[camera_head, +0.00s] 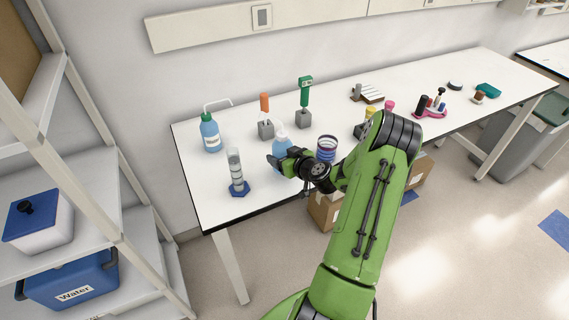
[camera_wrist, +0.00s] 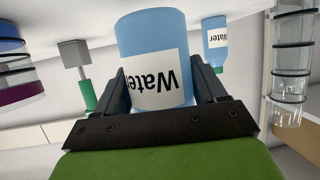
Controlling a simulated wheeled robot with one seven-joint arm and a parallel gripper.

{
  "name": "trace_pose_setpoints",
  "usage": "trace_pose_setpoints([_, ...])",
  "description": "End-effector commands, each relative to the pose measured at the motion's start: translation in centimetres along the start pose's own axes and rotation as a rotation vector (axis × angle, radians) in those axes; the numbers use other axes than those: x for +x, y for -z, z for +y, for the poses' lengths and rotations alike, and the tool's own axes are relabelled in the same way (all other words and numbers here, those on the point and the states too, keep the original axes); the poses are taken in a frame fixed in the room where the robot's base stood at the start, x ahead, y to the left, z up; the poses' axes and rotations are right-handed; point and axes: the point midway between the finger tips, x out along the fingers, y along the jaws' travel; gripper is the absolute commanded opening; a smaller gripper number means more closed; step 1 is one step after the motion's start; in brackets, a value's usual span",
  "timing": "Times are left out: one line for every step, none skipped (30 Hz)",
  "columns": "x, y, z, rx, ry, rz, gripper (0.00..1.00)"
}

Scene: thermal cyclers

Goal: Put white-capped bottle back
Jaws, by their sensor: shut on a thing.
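A light-blue bottle with a pale top (camera_head: 281,143) stands upright near the left part of the table. In the wrist view, which is upside down, the bottle (camera_wrist: 155,45) shows a white "Water" label. My gripper (camera_head: 278,160) is shut on it, with one dark finger on each side in the wrist view (camera_wrist: 163,88). I cannot tell whether its base touches the table. A second blue bottle with a bent white spout (camera_head: 211,134) stands at the table's back left; it also shows in the wrist view (camera_wrist: 214,48).
A graduated cylinder on a blue base (camera_head: 237,175) stands left of my gripper, near the front edge. A ringed stack (camera_head: 326,148) is close on the right. Orange (camera_head: 265,118) and green (camera_head: 305,100) handled tools stand in grey blocks behind. White table (camera_head: 205,185) is bare at front left.

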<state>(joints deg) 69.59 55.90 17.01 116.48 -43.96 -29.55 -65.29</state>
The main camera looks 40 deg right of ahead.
Motion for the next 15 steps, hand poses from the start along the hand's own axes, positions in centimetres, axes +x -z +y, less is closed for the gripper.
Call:
trace_pose_setpoints([0.5, -1.1, 0.0, 0.006, 0.002, -0.001, 0.58])
trace_pose_setpoints([0.7, -1.6, 0.0, 0.005, 0.002, 0.0, 0.58])
trace_pose_setpoints([0.9, -2.1, 0.0, 0.005, 0.001, 0.001, 0.58])
trace_pose_setpoints([1.0, -2.3, 0.0, 0.003, 0.001, 0.002, 0.58])
trace_pose_setpoints([1.0, -2.4, 0.0, 0.002, 0.0, 0.003, 0.58])
trace_pose_setpoints([1.1, -2.5, 0.0, 0.001, 0.0, 0.003, 0.58])
trace_pose_setpoints([1.1, -2.5, 0.0, 0.001, 0.0, 0.004, 0.58])
trace_pose_setpoints([1.0, -2.4, 0.0, 0.0, 0.0, 0.004, 0.58])
trace_pose_setpoints([1.0, -2.4, 0.0, 0.0, 0.0, 0.003, 0.58])
trace_pose_setpoints([1.0, -2.4, 0.0, 0.0, 0.0, 0.003, 0.58])
trace_pose_setpoints([1.0, -2.4, 0.0, 0.0, 0.0, 0.003, 0.58])
trace_pose_setpoints([1.1, -2.5, 0.0, 0.0, 0.0, 0.003, 0.58])
trace_pose_setpoints([1.1, -2.5, 0.0, -0.001, 0.0, 0.003, 0.58])
trace_pose_setpoints([1.1, -2.6, 0.0, -0.001, 0.0, 0.003, 0.58])
trace_pose_setpoints([1.1, -2.7, 0.0, -0.001, 0.0, 0.003, 0.58])
